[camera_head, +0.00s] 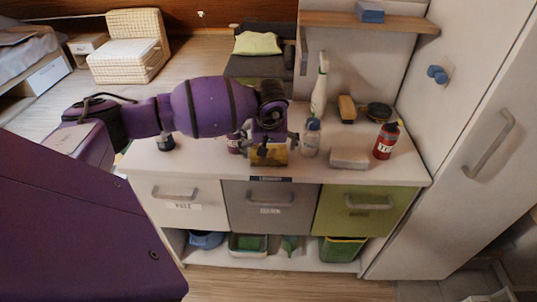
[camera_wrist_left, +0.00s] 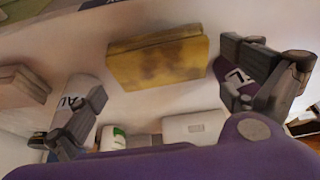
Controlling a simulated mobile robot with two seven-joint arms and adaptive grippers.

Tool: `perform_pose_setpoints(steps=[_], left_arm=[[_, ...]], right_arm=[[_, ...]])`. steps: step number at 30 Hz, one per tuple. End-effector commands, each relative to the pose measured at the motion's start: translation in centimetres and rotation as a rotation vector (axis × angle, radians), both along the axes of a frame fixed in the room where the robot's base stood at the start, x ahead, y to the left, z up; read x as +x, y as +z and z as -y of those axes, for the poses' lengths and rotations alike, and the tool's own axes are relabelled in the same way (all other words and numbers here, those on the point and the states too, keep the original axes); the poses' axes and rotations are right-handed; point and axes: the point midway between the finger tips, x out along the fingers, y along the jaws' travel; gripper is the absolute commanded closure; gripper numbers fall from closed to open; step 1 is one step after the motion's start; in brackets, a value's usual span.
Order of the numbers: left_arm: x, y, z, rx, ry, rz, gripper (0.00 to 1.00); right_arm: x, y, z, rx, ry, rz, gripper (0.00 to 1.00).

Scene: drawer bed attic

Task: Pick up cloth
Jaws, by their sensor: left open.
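A yellow, brown-stained folded piece that looks like the cloth (camera_head: 268,156) lies on the white counter top (camera_head: 205,163), near its front edge above the grey drawer. It also shows in the left wrist view (camera_wrist_left: 157,58) as a thick rectangular pad. My left gripper (camera_head: 272,141) is just above it and partly hides it in the head view. In the left wrist view the fingers of my left gripper (camera_wrist_left: 172,98) are spread wide with nothing between the tips; I cannot tell whether they touch the cloth. My right gripper is not in view.
A clear bottle (camera_head: 311,139) and white spray bottle (camera_head: 320,85) stand right of the gripper. A pale block (camera_head: 349,157), red bottle (camera_head: 386,141) and brush (camera_head: 347,108) are further right. A dark jar (camera_head: 166,142) stands left. A tall cabinet (camera_head: 470,120) bounds the right.

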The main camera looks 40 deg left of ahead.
Motion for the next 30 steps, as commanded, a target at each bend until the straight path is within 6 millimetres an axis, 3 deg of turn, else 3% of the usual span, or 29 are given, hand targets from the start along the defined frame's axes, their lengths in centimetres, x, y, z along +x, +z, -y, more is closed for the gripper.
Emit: perform_pose_setpoints(steps=[6,14,22,30], left_arm=[[0.7,-2.5,-0.5,-0.003,0.002,0.0,0.0],[0.8,-2.8,-0.5,-0.002,0.001,0.0,0.0],[0.8,-2.8,-0.5,-0.002,0.0,0.0,0.34],[0.8,-2.7,-0.5,-0.002,0.0,0.0,0.36]], right_arm=[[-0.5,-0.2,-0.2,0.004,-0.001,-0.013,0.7],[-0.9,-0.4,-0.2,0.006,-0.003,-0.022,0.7],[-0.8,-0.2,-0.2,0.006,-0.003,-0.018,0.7],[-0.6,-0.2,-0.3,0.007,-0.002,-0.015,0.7]])
